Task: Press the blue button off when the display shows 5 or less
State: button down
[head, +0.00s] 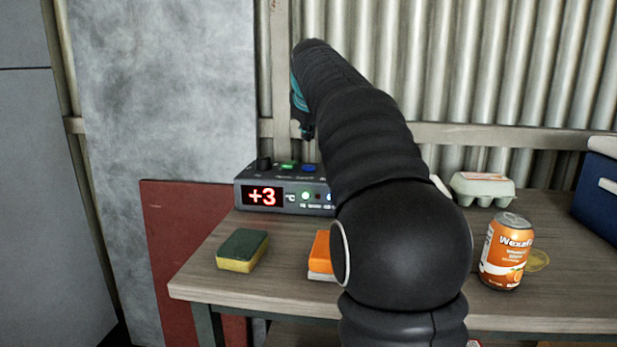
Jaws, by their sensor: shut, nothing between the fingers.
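A dark grey control box (247,181) stands at the back of the wooden bench. Its red display (263,196) reads +3, with °C beside it. The blue button (309,168) is on the box's top, right of a green button (288,167) and a black knob (264,163).
A green-yellow sponge (243,250) and an orange-white item (321,254), partly hidden by my arm, lie on the bench (215,288). An orange can (506,252), an egg carton (482,188) and a blue cooler (598,190) are at right. Corrugated metal wall stands behind.

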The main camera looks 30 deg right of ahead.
aim_at(308, 167)
jog(key=shift+f+b, duration=1.6)
jog(key=shift+f, duration=0.8)
jog(key=shift+f, duration=0.4)
jog(key=shift+f+b, duration=0.5)
jog(key=shift+r, duration=0.1)
dwell(0.4)
jog(key=shift+r+p, duration=0.85)
jog(key=shift+p, duration=0.2)
notch_tip(308, 167, up, 5)
jog(key=p, duration=0.5)
